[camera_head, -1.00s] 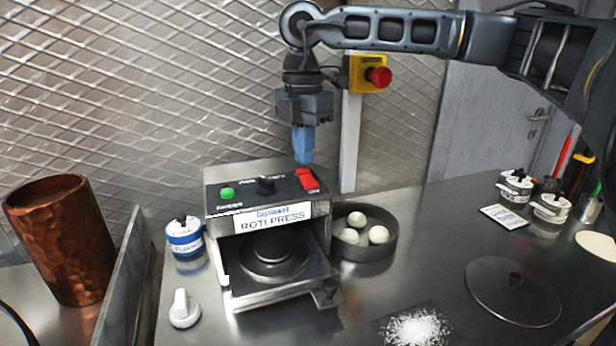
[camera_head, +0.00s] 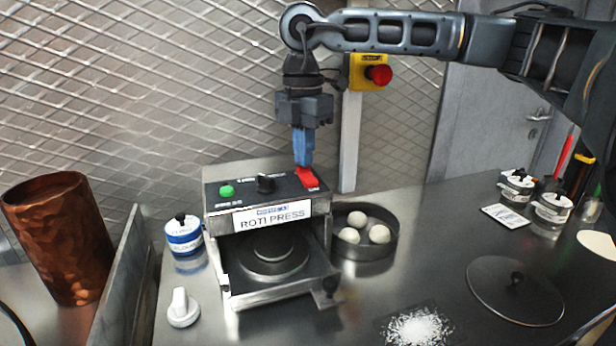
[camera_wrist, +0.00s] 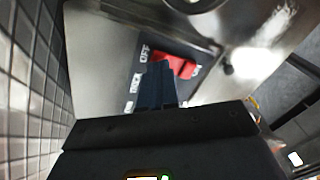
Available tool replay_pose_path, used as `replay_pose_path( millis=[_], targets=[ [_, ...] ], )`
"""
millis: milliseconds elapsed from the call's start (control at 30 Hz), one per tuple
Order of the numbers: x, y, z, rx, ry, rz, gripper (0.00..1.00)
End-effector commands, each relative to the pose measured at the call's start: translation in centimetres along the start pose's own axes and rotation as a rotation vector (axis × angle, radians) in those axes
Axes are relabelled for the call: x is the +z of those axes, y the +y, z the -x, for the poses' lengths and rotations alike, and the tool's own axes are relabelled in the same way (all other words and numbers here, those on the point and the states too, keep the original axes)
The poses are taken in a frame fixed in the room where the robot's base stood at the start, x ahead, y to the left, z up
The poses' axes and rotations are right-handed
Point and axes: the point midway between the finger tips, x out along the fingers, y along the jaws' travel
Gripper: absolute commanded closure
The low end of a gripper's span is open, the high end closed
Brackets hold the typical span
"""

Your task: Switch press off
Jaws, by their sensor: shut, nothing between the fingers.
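The roti press (camera_head: 270,235) is a steel box on the counter with a black top panel. Its red rocker switch (camera_head: 307,178) sits at the panel's right end, and the wrist view shows the switch (camera_wrist: 178,64) between an OFF label and an ON label. My gripper (camera_head: 303,163) points down with blue fingers shut and empty, its tips right at the switch's far edge. In the wrist view the fingertips (camera_wrist: 157,68) are beside the switch on the OFF-label side; I cannot tell whether they touch it.
A green button (camera_head: 226,190) and black knob (camera_head: 265,184) share the panel. A bowl of dough balls (camera_head: 345,250) stands right of the press. A yellow box with a red stop button (camera_head: 378,75) is on a post behind. A blue-and-white jar (camera_head: 184,236) stands left.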

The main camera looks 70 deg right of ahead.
Motion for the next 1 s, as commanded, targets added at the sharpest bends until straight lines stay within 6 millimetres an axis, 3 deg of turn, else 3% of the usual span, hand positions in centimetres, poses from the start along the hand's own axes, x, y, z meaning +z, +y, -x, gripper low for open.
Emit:
replay_pose_path(
  millis=[800,1000],
  targets=[
    [0.00,-0.01,-1.14,0.000,0.000,0.000,1.00],
    [0.01,0.00,-0.46,0.000,0.000,0.000,1.00]
  ],
)
